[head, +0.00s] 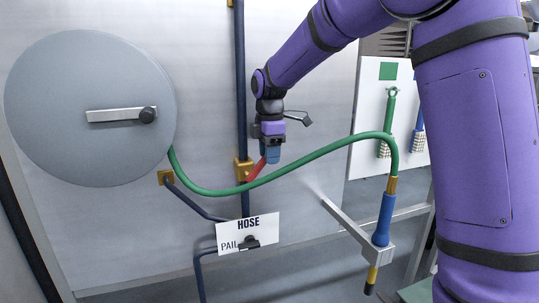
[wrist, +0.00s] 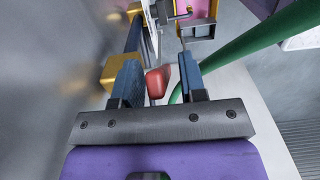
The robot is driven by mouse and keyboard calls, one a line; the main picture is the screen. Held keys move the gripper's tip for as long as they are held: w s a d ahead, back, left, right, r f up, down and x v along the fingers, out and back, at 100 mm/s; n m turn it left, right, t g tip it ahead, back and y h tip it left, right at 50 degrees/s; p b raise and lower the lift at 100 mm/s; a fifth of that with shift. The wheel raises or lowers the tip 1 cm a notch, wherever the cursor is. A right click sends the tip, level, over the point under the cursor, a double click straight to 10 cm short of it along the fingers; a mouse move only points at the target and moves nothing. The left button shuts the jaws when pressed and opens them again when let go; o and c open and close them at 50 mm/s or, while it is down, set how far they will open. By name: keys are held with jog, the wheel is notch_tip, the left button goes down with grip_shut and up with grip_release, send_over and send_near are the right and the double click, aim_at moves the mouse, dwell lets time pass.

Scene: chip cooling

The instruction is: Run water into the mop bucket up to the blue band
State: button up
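My gripper (head: 271,155) points down at the lever's upper end. In the wrist view the red lever end (wrist: 156,83) lies between the two fingers (wrist: 160,75), which stand apart with gaps beside it. A white sign (head: 262,226) reads HOSE above and PAIL below, with a black knob (head: 249,242) at its lower edge; I cannot tell its setting clearly. I cannot make out the mop bucket or blue band.
A green hose (head: 330,150) runs from the grey reel disc (head: 70,90) past my gripper to a blue nozzle (head: 384,215) in a grey bracket (head: 345,220). A white board (head: 365,130) with hanging brushes (head: 388,115) is at the right.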

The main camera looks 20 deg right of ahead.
jog(key=shift+f, duration=0.2)
grip_shut()
jog(key=d+f+y, duration=0.3)
jog(key=f+y, duration=0.3)
jog(key=y, duration=0.4)
jog(key=shift+f, duration=0.2)
dwell(0.4)
dwell(0.5)
grip_release()
